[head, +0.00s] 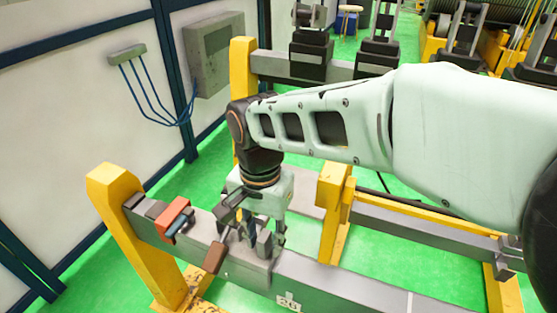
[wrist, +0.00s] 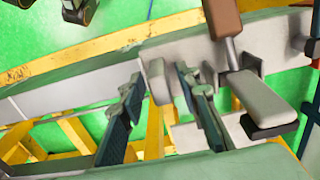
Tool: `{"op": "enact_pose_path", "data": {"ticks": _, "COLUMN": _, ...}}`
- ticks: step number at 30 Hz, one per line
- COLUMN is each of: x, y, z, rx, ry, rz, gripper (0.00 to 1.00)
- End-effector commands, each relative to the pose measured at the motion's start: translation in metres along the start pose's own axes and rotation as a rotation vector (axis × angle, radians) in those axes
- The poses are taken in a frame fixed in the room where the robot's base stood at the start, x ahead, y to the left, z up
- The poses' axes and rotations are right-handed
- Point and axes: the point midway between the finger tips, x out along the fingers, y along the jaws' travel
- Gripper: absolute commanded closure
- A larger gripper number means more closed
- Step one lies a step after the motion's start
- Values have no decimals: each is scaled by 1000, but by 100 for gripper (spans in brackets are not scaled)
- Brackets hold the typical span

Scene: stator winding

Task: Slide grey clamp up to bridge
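The grey clamp (wrist: 255,98) with its brown handle (wrist: 226,18) sits at the beam, right of my fingers in the wrist view. Its brown handle (head: 215,257) juts toward the near side of the beam in the head view. My gripper (wrist: 160,76) is open, with its two dark fingers well apart. A small grey block (wrist: 157,82) shows in the gap between the fingers; I cannot tell whether either finger touches it. In the head view my gripper (head: 258,238) points down at the beam, and its fingers partly hide the clamp. I cannot make out which part is the bridge.
The grey beam (head: 345,300) runs from the yellow post (head: 120,225) toward the lower right. A red-orange piece (head: 173,212) sits on the beam left of my gripper. Another yellow post (head: 334,205) stands behind. Green floor is open beyond the beam.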

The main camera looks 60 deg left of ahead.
Motion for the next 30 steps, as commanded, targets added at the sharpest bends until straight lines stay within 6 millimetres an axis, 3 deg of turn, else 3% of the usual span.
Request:
{"op": "enact_pose_path", "data": {"ticks": 24, "x": -97, "y": 0, "z": 0, "rx": 0, "ry": 1, "rz": -1, "gripper": 70}}
{"op": "enact_pose_path", "data": {"ticks": 30, "x": -99, "y": 0, "z": 0, "rx": 0, "ry": 0, "rz": 0, "gripper": 70}}
